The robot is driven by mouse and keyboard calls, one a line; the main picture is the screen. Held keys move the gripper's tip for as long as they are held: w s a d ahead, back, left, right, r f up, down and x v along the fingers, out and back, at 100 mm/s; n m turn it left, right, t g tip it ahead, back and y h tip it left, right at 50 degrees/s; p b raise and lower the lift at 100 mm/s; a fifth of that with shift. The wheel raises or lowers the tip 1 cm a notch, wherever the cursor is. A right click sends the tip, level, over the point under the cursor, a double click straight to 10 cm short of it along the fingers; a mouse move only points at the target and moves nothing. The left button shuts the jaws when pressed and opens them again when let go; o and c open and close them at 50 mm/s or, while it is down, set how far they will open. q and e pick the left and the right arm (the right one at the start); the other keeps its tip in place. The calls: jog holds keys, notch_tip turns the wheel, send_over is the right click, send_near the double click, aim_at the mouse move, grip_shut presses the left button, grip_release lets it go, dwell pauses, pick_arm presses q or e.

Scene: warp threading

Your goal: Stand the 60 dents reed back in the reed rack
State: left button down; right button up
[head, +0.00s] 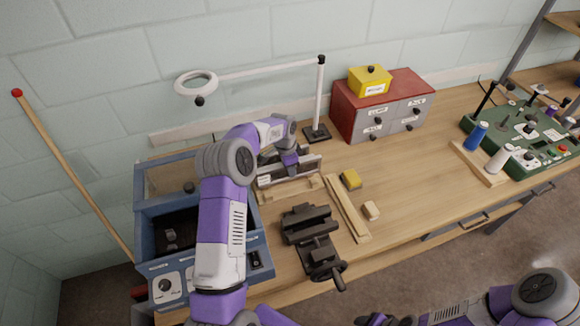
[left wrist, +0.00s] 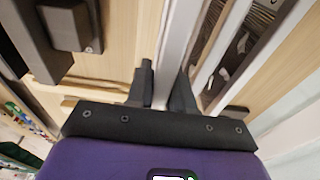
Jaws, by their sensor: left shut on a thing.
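My left gripper (head: 290,165) is at the reed rack (head: 284,194), partly hidden behind its own wrist. In the left wrist view, its two dark fingers (left wrist: 164,92) are closed on the pale grey bar of a reed (left wrist: 178,45). I cannot read which reed it is. Grey-framed reeds (head: 306,168) show at the pale wooden rack in the head view, with a white label at the left end. Whether the held reed touches the rack is hidden. My right gripper (head: 375,320) is at the bottom edge, cut off, and its jaws are unclear.
A dark vise (head: 308,226) stands in front of the rack. A blue cabinet (head: 160,212) is on the left; a lamp post (head: 319,95) stands behind.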

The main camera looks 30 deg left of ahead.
pick_arm(q)
jog(key=shift+f+b, duration=1.25)
jog(key=shift+f, duration=0.75)
jog(key=shift+f+b, duration=0.35)
jog(key=shift+f, duration=0.1)
jog(key=c, duration=0.9)
grip_release()
jog(key=r, duration=0.7)
jog(key=shift+s+a+r, duration=0.25)
jog(key=shift+s, duration=0.15)
